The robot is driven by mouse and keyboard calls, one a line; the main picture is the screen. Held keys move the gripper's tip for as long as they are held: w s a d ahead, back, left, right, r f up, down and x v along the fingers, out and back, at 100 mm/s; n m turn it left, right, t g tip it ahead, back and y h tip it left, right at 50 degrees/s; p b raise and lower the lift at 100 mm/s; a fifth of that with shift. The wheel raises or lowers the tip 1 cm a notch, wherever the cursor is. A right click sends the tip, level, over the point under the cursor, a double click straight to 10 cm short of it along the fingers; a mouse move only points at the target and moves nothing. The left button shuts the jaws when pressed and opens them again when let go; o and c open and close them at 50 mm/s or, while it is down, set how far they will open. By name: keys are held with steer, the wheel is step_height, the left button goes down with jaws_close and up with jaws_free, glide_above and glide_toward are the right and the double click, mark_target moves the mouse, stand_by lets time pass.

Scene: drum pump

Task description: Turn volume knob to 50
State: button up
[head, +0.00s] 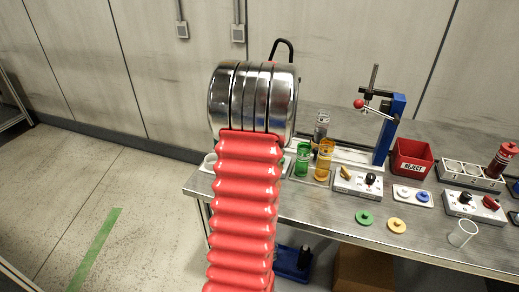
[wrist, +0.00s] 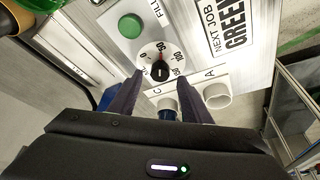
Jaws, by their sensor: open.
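In the wrist view, the volume knob (wrist: 160,72) is black and sits on a round white dial (wrist: 146,56) with printed numbers, among them 0, 50 and 100. Its exact setting is hard to read. My gripper (wrist: 161,80) is open, its two dark fingers on either side of the lower part of the dial, with the knob between and just beyond their tips. I cannot tell whether either finger touches it. In the head view, my red and chrome arm covers the knob and gripper.
A green button (wrist: 130,26) marked FILL is beside the dial. A sign (wrist: 226,26) reads NEXT JOB GREEN. White round ports (wrist: 217,96) lie below. The bench holds a green container (head: 302,160), an orange one (head: 324,160), a blue-posted press (head: 389,130) and a red REJECT bin (head: 411,158).

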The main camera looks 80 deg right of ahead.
steer(key=v, duration=1.1)
stand_by(0.4)
steer(key=w+a+r+n+t+y, duration=0.1)
steer(key=w+a+r+n, duration=0.15)
steer(key=w+a, duration=1.05)
steer(key=w+a+r+n, duration=0.2)
steer(key=w+a+r, duration=0.1)
steer(key=w+a, duration=1.05)
steer(key=a+n, duration=0.2)
steer(key=a, duration=1.9)
steer(key=s+a+f+n+y, duration=0.1)
steer(key=s+a, duration=0.2)
steer(key=a, duration=0.3)
steer(key=s+a+f+n+t+y, duration=0.1)
steer(key=s+a, duration=0.3)
steer(key=a, duration=0.3)
steer(key=shift+a+f, duration=0.3)
steer(key=shift+f, duration=0.1)
